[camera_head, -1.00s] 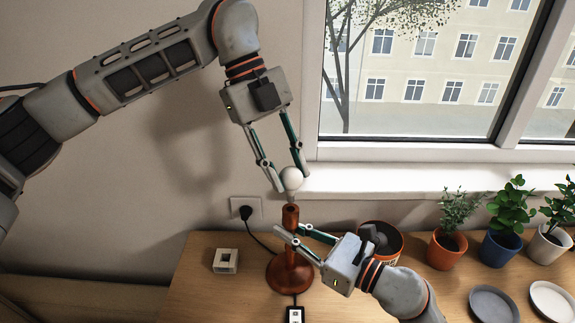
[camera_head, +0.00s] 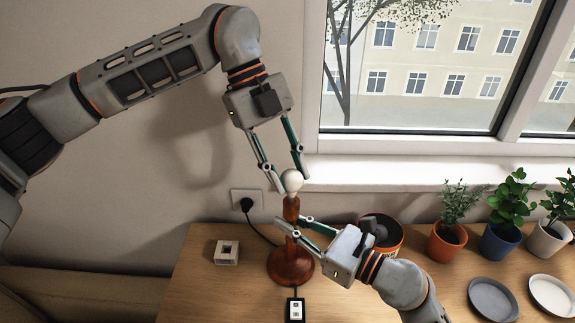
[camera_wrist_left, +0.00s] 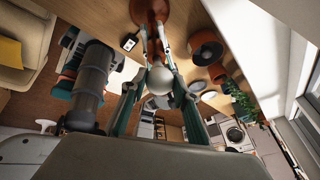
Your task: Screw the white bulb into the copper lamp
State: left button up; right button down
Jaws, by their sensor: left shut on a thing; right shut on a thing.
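The white bulb (camera_head: 292,182) is upright, held between the fingers of my left gripper (camera_head: 288,184), which is shut on it. The copper lamp (camera_head: 290,268) stands on the table directly below, with a round base and a slim stem. The bulb's neck meets the top of the stem; how deep it sits in the socket cannot be told. My right gripper (camera_head: 286,222) is shut on the upper stem from the right. In the left wrist view the bulb (camera_wrist_left: 160,80) hides the socket, and the lamp's base (camera_wrist_left: 150,10) shows behind it.
A small white square block (camera_head: 227,253) lies left of the lamp. A black-and-white switch box (camera_head: 295,309) lies in front. An orange-brown pot (camera_head: 385,232) stands behind my right gripper. Potted plants (camera_head: 446,240) and plates (camera_head: 492,300) are on the right. A cable runs to a wall socket (camera_head: 246,203).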

pick_arm(q)
jog(key=shift+f, duration=0.6)
dwell(0.6)
jog(key=shift+w+d+m+g+y, duration=0.1)
jog(key=shift+m+g+y, duration=0.45)
jog(key=shift+m, duration=1.25)
jog(key=o, duration=0.8)
jog(key=shift+r, duration=0.15)
jog(key=shift+r, duration=2.15)
